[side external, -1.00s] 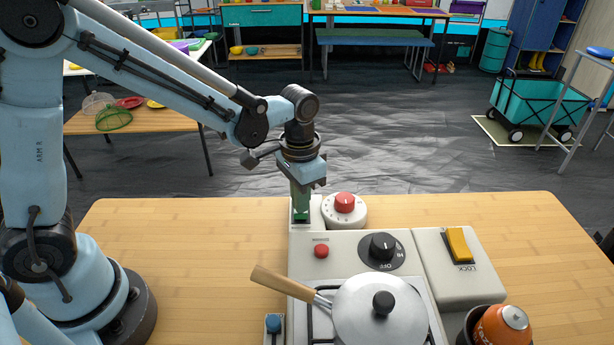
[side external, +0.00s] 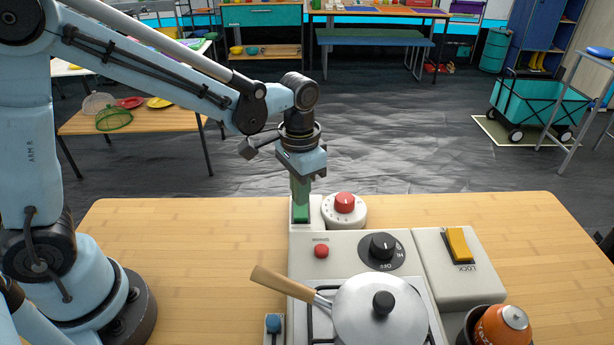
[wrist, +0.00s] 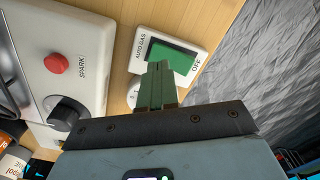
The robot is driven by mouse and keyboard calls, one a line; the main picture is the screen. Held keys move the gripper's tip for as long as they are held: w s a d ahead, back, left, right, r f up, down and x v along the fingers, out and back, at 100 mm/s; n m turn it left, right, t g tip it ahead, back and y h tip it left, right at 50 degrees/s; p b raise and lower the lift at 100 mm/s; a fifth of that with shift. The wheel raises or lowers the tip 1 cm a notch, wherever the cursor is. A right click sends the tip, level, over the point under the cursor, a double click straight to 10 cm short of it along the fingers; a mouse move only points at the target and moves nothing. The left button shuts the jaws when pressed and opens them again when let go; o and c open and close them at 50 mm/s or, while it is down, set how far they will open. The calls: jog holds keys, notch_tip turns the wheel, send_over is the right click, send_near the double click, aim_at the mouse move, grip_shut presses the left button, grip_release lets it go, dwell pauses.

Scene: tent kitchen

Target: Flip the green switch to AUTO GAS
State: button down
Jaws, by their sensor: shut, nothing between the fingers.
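The green switch (wrist: 172,57) sits in a small white panel in the wrist view, with the AUTO GAS label at its left end and the OFF label at its right end. In the side external view the switch (side external: 301,214) is at the back left corner of the stove unit. My gripper (wrist: 155,72) is shut and empty, its greenish fingers together. The fingertips overlap the near edge of the switch in the wrist view and hide part of it. I cannot tell whether they touch it, or which end of the switch is down.
A red-topped dial (side external: 345,208) stands close to the right of the switch. The red spark button (side external: 321,251), black knob (side external: 382,246) and yellow lock switch (side external: 459,244) are nearer. A lidded pan (side external: 378,312) sits on the burner, its wooden handle pointing left.

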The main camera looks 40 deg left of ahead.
aim_at(298, 213)
jog(key=shift+r, duration=2.2)
jog(key=s+a+r+n+t, duration=0.3)
jog(key=s+a+t, duration=0.3)
jog(key=s+t, duration=0.1)
jog(key=shift+s+a+r, duration=0.2)
jog(key=shift+s+a, duration=0.2)
jog(key=shift+s, duration=0.3)
jog(key=c, duration=1.8)
grip_release()
